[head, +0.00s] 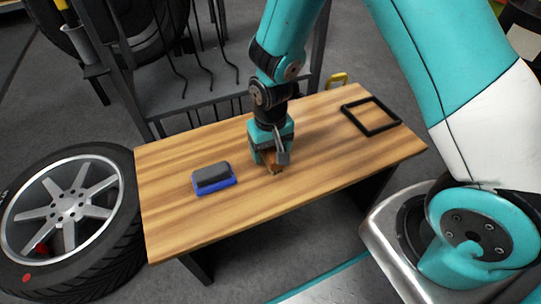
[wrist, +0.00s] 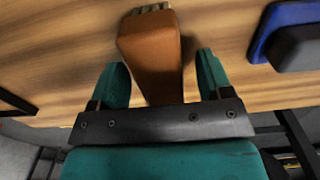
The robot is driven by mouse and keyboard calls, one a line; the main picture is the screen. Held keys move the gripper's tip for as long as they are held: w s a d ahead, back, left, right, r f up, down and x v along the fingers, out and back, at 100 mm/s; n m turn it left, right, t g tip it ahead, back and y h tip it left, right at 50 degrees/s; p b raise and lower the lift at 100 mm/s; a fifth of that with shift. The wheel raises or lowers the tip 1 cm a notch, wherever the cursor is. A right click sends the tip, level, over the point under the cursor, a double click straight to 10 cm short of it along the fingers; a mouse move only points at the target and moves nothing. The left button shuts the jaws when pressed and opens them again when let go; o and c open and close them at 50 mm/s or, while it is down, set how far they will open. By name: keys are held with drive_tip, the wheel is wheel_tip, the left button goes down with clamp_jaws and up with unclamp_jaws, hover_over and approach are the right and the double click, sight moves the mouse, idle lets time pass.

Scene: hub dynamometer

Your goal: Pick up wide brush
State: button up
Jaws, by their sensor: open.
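A brown wooden block-like thing with a pale ridged strip at its far end, which looks like the wide brush (wrist: 150,45), lies on the table in the wrist view. In the head view the brush (head: 274,166) shows only in part under my gripper (head: 270,157), which hides the rest. My gripper points down and is open. In the wrist view its two teal fingers stand on either side of the brush (wrist: 150,70), with a gap on each side. I cannot tell how far above the table the fingertips are.
A blue block with a dark grey top (head: 212,178) lies left of my gripper on the wooden table (head: 170,225). A black square frame (head: 371,116) lies at the right. A dark rack (head: 190,105) stands behind.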

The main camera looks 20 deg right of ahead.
drive_tip(key=shift+r, duration=0.1)
drive_tip(key=c, duration=1.1)
drive_tip(key=shift+r, duration=0.1)
wheel_tip(320, 180, up, 20)
drive_tip(key=p, duration=0.8)
